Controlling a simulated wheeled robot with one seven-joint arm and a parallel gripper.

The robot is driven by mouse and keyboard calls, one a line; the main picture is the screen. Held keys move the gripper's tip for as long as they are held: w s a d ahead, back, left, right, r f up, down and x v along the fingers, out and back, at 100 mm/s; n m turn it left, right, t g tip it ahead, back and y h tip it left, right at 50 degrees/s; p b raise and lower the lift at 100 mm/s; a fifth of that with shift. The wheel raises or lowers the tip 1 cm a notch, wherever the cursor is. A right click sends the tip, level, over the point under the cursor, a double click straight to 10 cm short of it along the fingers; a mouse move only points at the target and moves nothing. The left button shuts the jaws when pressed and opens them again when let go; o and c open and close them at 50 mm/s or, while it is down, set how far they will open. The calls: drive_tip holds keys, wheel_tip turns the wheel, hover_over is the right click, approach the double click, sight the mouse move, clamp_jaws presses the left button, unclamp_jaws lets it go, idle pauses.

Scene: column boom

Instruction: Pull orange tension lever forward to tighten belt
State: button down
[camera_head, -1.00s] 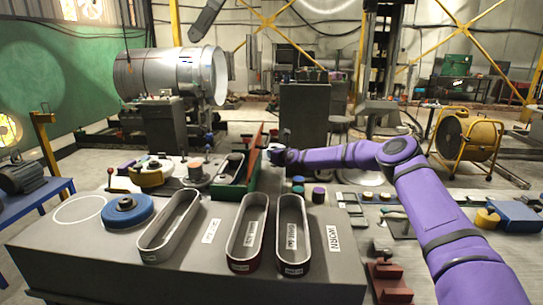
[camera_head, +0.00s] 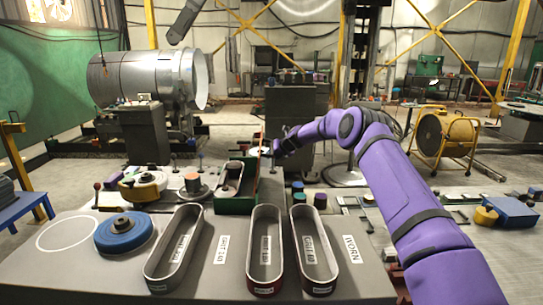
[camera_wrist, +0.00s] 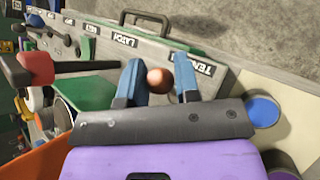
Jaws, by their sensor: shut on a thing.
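My gripper (camera_wrist: 158,82) shows its two blue fingers in the wrist view, one on each side of a brown-orange ball knob, and is shut on it. The knob (camera_wrist: 159,79) sits beside a label that begins "TEN", so it appears to be the tension lever's knob. The lever's shaft below the knob is hidden. In the head view my gripper (camera_head: 276,149) is small, at the back of the bench, just right of a thin orange upright panel (camera_head: 260,146). The knob is too small to make out there. The belt on the machine cannot be made out.
A green tray (camera_head: 236,206) stands left of my gripper. Oval belt-like loops (camera_head: 175,248) and a blue wheel (camera_head: 123,232) lie on the near bench. The wrist view shows a red-knobbed handle (camera_wrist: 35,68), an orange panel (camera_wrist: 38,155) and a "LATCH" label (camera_wrist: 124,38).

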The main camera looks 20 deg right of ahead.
drive_tip(key=shift+w+f+g, duration=0.15)
drive_tip(key=shift+w+g, duration=0.05)
drive_tip(key=shift+g, duration=0.1)
idle(0.4)
drive_tip(key=c, duration=0.8)
unclamp_jaws()
drive_tip(key=shift+f, duration=0.1)
drive_tip(key=shift+c, duration=0.2)
drive_tip(key=shift+d, duration=0.1)
drive_tip(key=v, duration=1)
drive_tip(key=shift+s+d+r, duration=0.15)
drive_tip(key=shift+d+r, duration=0.05)
drive_tip(key=shift+r, duration=0.1)
